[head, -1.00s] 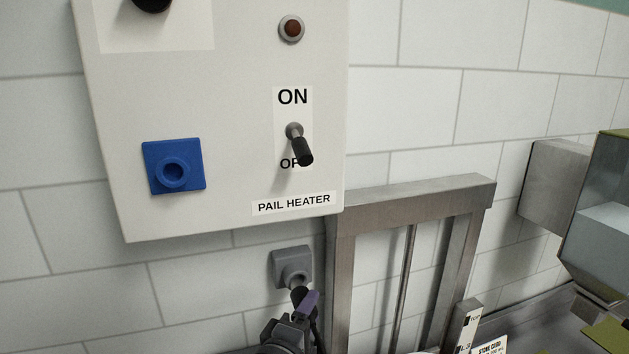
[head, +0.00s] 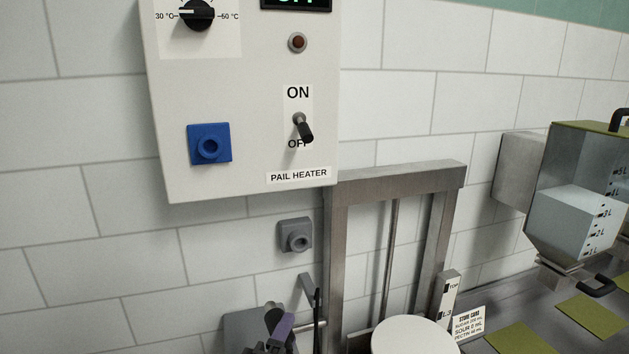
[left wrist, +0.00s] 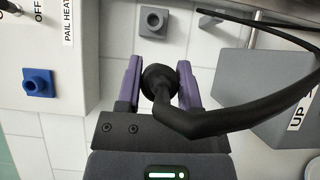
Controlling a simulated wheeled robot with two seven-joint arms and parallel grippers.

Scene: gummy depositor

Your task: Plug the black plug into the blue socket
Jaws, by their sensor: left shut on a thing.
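The blue socket (head: 209,148) is a square blue block with a round opening on the lower left of the white control panel. It also shows at the left of the left wrist view (left wrist: 38,84). My left gripper (head: 278,322), with purple fingers, is at the bottom of the head view, below and right of the blue socket. In the left wrist view its fingers (left wrist: 160,88) are shut on the black plug (left wrist: 158,82), whose thick cable bends right. The plug is apart from both sockets. In the head view the plug is mostly hidden. My right gripper is not in view.
An empty grey socket (head: 295,236) is on the tiled wall below the panel (head: 240,120). The toggle switch (head: 302,128) sticks out near OFF. A grey box (head: 243,325) with a lever is beside my gripper. A metal frame (head: 400,180) and a white round lid (head: 410,337) stand to the right.

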